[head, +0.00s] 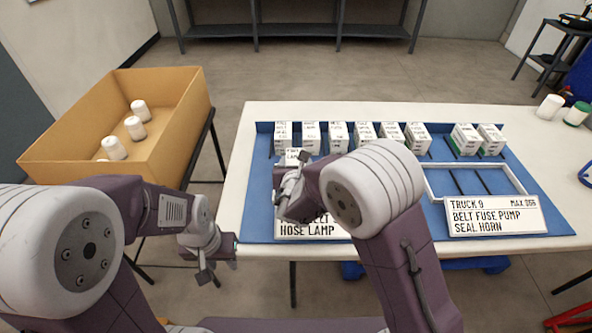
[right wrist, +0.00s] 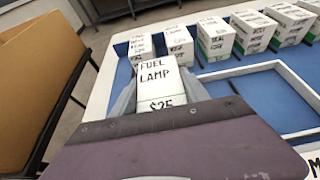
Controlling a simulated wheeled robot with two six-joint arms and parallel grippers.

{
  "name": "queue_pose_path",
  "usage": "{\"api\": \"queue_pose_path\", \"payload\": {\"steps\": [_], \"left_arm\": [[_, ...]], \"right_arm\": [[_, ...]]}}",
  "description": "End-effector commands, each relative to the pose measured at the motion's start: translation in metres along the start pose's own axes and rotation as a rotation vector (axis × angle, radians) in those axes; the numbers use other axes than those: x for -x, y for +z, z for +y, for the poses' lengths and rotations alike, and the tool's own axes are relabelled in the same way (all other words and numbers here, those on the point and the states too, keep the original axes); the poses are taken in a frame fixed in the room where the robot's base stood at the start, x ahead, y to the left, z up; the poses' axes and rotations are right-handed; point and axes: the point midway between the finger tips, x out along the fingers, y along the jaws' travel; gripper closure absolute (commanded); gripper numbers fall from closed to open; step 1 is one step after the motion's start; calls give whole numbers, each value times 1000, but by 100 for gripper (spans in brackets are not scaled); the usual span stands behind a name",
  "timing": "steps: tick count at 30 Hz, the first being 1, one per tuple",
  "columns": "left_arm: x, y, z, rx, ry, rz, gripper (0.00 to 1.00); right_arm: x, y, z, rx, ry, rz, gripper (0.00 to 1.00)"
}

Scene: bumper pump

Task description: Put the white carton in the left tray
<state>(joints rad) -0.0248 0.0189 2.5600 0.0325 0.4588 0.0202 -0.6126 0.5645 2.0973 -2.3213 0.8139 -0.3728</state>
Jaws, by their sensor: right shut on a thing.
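My right gripper (head: 290,184) is shut on a white carton (right wrist: 164,86) lettered FUEL LAMP $25. The carton's top also shows just beyond the jaws in the head view (head: 294,155). The left tray is mostly hidden behind my right arm in the head view; its sign (head: 308,229), partly covered, reads HOSE LAMP at the bottom. A white tray frame (right wrist: 236,72) shows right of the held carton in the right wrist view. My left gripper (head: 206,276) hangs off the table's left edge, apart from the cartons; its jaw opening is unclear.
A row of several white cartons (head: 363,134) stands along the back of the blue mat (head: 258,205). The right tray (head: 427,183) appears empty, with a TRUCK 9 sign (head: 492,216) before it. A cardboard box (head: 62,150) with white cylinders stands left of the table.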

Motion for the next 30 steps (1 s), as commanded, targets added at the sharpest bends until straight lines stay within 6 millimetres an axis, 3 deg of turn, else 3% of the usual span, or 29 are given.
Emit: {"api": "queue_pose_path", "payload": {"steps": [5,16,17,18,19,30], "left_arm": [[-10,1,0,0,0,0,64],[-14,2,0,0,0,0,64],[-13,1,0,0,0,0,64],[-12,1,0,0,0,0,64],[-12,1,0,0,0,0,64],[-6,1,0,0,0,0,64]], "right_arm": [[-13,-30,0,2,-1,1,100],[-14,-33,0,-1,0,-1,100],[-14,-33,-1,0,0,1,42],[-13,-32,-1,0,0,1,31],[-13,-32,-1,0,0,1,26],[-11,-28,-1,0,0,1,26]]}}
